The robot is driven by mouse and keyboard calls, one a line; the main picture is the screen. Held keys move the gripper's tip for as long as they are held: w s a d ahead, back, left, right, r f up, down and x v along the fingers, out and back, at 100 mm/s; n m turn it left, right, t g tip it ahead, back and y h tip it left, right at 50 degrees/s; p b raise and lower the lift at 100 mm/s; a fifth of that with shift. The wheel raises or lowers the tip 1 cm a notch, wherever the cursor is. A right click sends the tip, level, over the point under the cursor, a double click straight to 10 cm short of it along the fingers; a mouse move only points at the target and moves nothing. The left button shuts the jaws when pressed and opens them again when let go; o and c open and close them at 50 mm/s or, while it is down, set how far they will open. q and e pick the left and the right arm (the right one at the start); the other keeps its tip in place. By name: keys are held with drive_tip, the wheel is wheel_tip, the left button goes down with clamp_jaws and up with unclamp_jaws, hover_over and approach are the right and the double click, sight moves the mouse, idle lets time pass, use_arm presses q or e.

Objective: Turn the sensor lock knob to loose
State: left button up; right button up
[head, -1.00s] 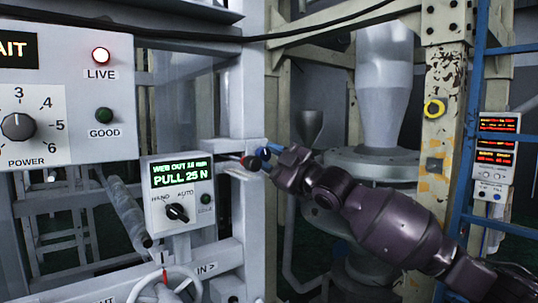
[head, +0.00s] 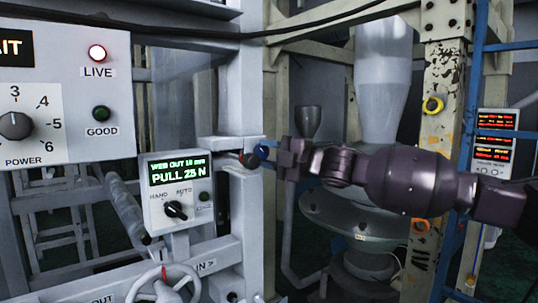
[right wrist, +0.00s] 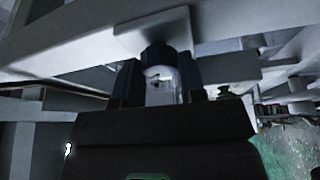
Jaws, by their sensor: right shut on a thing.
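My right gripper (head: 268,151) reaches in from the right in the head view, at the bracket on the grey frame post. A small dark round knob (head: 249,160) shows just left of its blue fingertips. In the right wrist view, my right gripper (right wrist: 158,82) has its two dark fingers closed on either side of a dark-capped knob (right wrist: 157,54) with a pale body. This appears to be the sensor lock knob, under a pale bracket plate. Its marking and turn position cannot be read. My left gripper is not in view.
A control box (head: 176,190) with a green display reading "PULL 25 N" is left of the gripper. A handwheel (head: 163,287) is below it. The power panel (head: 65,100) is at far left. A large grey hopper (head: 382,75) stands behind my right arm.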

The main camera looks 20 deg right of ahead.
idle(0.4)
drive_tip(key=o, duration=0.9)
drive_tip(key=shift+a, duration=0.1)
drive_tip(key=shift+b+v, duration=1.3)
drive_tip(key=shift+v, duration=4.15)
drive_tip(key=shift+r, duration=0.15)
drive_tip(key=shift+w, duration=0.15)
